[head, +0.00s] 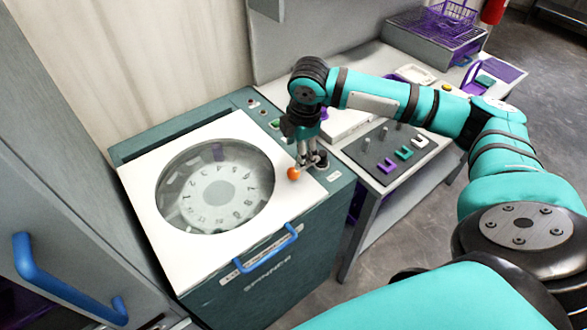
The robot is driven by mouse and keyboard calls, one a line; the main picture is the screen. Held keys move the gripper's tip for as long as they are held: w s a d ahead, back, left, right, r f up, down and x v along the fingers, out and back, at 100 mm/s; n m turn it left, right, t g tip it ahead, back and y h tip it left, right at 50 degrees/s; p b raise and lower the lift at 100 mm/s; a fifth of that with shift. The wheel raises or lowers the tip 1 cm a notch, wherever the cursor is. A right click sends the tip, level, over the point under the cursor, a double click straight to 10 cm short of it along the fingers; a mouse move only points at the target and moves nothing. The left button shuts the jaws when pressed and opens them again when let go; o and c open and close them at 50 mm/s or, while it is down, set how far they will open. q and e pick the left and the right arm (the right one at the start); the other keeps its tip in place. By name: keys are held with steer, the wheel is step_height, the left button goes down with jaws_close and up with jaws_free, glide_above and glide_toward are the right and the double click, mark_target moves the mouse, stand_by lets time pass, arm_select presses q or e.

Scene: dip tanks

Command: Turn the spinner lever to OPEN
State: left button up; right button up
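The spinner (236,267) is a dark green cabinet with a white top and a round clear window. Numbered positions show through the window. The lever has an orange ball knob (293,173) and sits at the right edge of the top. My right gripper (311,161) points down at the lever, just right of the knob, its fingers at the lever's rod. The fingers overlap the lever, so I cannot tell whether they are closed on it. The small label (333,176) beside the lever is too small to read. My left gripper is not in view.
A blue handle (265,250) is on the spinner's front edge. Small buttons (264,112) are at its back right. A grey panel with pegs and coloured U-shaped pieces (404,153) lies on the bench to the right. A purple basket (446,20) stands farther back.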

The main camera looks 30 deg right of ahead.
mark_target(294, 170)
steer(key=f, duration=0.3)
steer(key=w+f+p, duration=0.1)
steer(key=f, duration=0.3)
steer(key=w+f, duration=0.1)
steer(key=f, duration=0.2)
steer(key=shift+d+f, duration=0.1)
steer(key=shift+f, duration=0.25)
jaws_close()
